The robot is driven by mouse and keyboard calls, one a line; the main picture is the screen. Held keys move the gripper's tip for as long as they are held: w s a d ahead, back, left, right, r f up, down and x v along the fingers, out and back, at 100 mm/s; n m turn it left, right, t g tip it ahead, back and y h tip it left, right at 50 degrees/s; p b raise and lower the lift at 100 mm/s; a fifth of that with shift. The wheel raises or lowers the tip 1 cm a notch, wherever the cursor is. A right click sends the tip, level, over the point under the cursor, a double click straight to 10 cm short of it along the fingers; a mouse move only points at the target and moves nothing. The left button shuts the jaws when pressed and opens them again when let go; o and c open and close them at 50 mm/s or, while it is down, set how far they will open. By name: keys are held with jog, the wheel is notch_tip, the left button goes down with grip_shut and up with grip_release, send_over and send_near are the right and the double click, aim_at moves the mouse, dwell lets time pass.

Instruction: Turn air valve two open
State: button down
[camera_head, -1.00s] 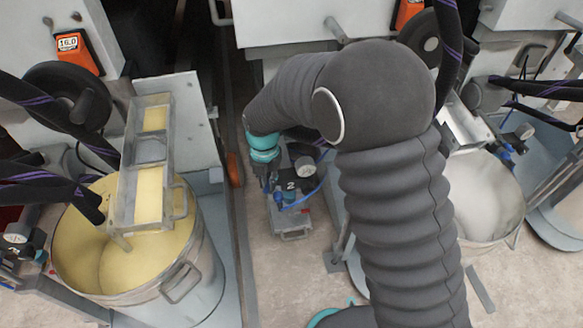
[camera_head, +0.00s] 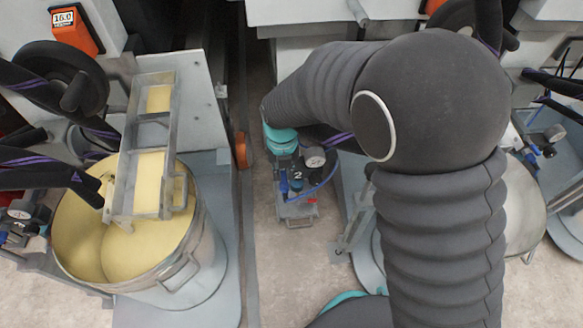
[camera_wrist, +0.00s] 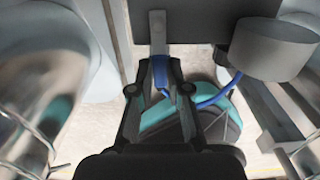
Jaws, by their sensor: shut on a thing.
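Air valve two is a small unit labelled "2" (camera_head: 298,175) low between the machines in the head view, with a round gauge (camera_head: 314,157) and a blue hose. In the wrist view, its blue lever handle (camera_wrist: 160,75) sits between the fingertips of my gripper (camera_wrist: 158,90). My gripper is shut on the handle. The handle runs roughly along the direction of the fingers. The gauge's grey body (camera_wrist: 275,48) is at the right.
A metal pot of yellow paint (camera_head: 75,235) with a metal trough (camera_head: 150,160) stands at the left. A second pot (camera_head: 525,205) is partly hidden behind my arm at the right. A narrow strip of floor (camera_head: 275,255) is clear in front of the valve unit.

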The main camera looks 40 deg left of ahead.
aim_at(284, 175)
dwell(0.3)
jog(key=c, duration=1.1)
grip_release()
notch_tip(284, 175, up, 12)
jog(key=shift+f, duration=0.1)
